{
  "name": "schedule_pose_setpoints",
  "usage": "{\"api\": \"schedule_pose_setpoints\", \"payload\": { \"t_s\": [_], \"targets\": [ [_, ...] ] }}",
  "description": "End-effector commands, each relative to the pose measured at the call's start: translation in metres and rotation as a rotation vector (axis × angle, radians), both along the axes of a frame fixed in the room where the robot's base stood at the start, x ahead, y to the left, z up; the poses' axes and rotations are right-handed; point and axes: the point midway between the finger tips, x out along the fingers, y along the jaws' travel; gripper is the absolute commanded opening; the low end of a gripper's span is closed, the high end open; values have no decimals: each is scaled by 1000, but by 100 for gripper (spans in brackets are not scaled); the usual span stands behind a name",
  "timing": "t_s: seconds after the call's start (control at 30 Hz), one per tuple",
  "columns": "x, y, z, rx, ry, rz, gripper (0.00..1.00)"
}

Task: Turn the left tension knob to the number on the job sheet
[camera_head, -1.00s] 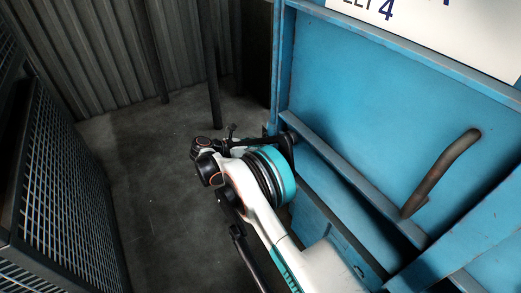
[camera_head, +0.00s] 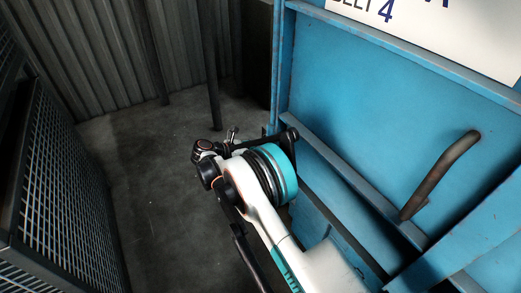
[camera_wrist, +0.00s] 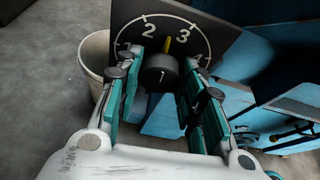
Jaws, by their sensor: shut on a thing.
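The tension knob (camera_wrist: 160,76) is a black round knob marked "1" with a yellow pointer, in the wrist view. The pointer sits between the 2 and the 3 on the dark dial plate (camera_wrist: 205,27) behind it. A number at each side of the dial is partly hidden by my fingers. My gripper (camera_wrist: 158,84) has its teal-padded fingers on both sides of the knob and is shut on it. In the head view my wrist is beside the blue machine, and the knob is hidden there. No sheet that is clearly the job sheet shows.
The blue machine (camera_head: 375,95) fills the right, with a bent brown handle (camera_head: 440,175) and a white sign (camera_head: 450,30) partly reading "BELT 4". A mesh cage (camera_head: 60,190) stands at the left. A pale bin (camera_wrist: 94,60) stands behind the dial. Grey floor between is clear.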

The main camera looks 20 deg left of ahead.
Motion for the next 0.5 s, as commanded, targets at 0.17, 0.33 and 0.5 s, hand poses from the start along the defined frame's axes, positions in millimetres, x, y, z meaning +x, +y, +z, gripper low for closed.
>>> {"api": "schedule_pose_setpoints", "payload": {
  "t_s": [0.17,0.33,0.5],
  "targets": [
    [-1,-1,0,106,-89,1,12],
    [-2,-2,0,227,-194,1,12],
    [-3,-4,-1,350,-299,1,12]
  ]
}}
